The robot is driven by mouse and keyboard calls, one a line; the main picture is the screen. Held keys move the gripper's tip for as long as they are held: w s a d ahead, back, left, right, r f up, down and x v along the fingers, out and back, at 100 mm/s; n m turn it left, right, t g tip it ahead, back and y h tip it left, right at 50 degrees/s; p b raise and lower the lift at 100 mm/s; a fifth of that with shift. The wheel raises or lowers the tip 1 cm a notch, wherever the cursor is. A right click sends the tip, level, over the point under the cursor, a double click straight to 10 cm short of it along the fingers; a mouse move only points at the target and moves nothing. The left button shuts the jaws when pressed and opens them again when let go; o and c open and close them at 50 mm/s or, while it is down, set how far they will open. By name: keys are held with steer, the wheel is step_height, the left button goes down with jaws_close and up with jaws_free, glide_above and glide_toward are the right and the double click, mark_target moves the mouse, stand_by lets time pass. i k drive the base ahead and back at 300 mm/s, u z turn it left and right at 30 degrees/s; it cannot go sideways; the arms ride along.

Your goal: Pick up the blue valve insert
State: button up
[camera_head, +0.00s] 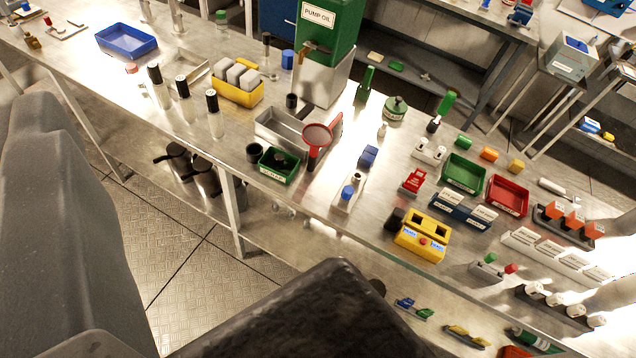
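Several small blue parts stand on the long steel bench, and I cannot tell for certain which is the valve insert. A small blue cylinder (347,192) sits in a pale narrow holder (341,207) near the bench's front edge, beside a dark-topped piece. A blue block-shaped part (369,156) stands just behind it. A larger blue cylinder (287,59) stands farther back, near the pump oil tank. No gripper fingers can be made out. Large dark shapes at the left and bottom edges appear to be parts of me, away from these blue parts.
Around the holder stand a red funnel (317,136), a green tray (279,166), a red part (413,181) and a yellow block with openings (423,236). The green pump oil tank (331,40) rises behind. Tiled floor (190,265) lies open before the bench.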

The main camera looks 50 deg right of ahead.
mark_target(347, 192)
steer(key=u, duration=0.15)
steer(key=i, duration=0.8)
steer(key=z, duration=1.1)
